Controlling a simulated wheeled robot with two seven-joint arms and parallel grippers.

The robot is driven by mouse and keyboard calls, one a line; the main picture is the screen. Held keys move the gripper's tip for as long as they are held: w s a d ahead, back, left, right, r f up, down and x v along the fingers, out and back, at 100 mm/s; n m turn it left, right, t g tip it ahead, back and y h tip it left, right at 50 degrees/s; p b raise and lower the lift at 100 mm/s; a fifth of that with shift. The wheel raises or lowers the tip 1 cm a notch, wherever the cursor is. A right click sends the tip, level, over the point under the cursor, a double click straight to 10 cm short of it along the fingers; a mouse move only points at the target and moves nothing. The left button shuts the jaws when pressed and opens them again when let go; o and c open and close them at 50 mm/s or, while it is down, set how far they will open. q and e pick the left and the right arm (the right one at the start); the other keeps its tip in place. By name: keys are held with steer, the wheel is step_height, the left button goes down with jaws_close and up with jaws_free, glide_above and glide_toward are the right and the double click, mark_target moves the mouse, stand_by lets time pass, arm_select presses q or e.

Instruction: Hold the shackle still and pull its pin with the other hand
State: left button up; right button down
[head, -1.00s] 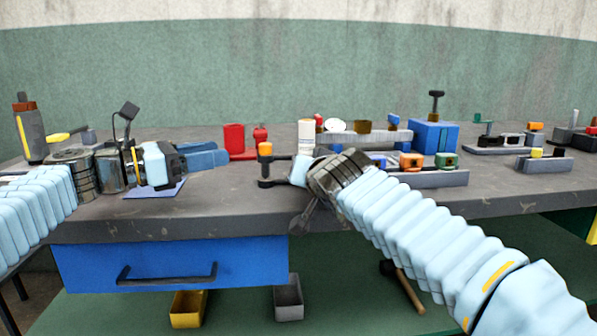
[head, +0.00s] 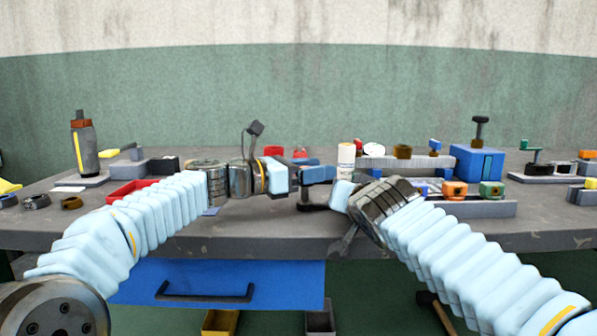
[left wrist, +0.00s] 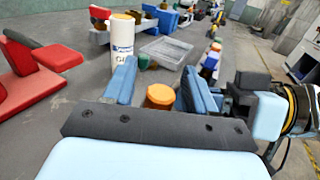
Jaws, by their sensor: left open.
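The orange-topped pin (left wrist: 160,96) stands between the two blue fingers of my left gripper (left wrist: 160,84) in the left wrist view. I cannot tell whether either finger touches it. In the head view, my left gripper (head: 313,168) is open and reaches in from the left, its fingers covering the pin. Only the dark lower part of what looks like the shackle (head: 313,207) shows below them. My right gripper (head: 342,195) is close on the right side of the shackle. Its fingers are hidden in the head view, so its jaw state and contact are unclear.
A white cylinder (head: 346,160) stands just behind the grippers. A blue vise-like block (head: 477,163) and a grey rail with coloured blocks (head: 465,208) are to the right. A red tray (head: 128,190) lies left, beside my left arm. A dark bottle (head: 84,145) stands far left.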

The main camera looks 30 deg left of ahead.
arm_select(q)
steer(key=shift+w, duration=0.1)
jaws_close()
step_height(320, 180, up, 6)
steer(key=shift+r, duration=0.25)
stand_by(0.7)
stand_by(0.5)
arm_select(e)
steer(key=c, duration=0.9)
jaws_free()
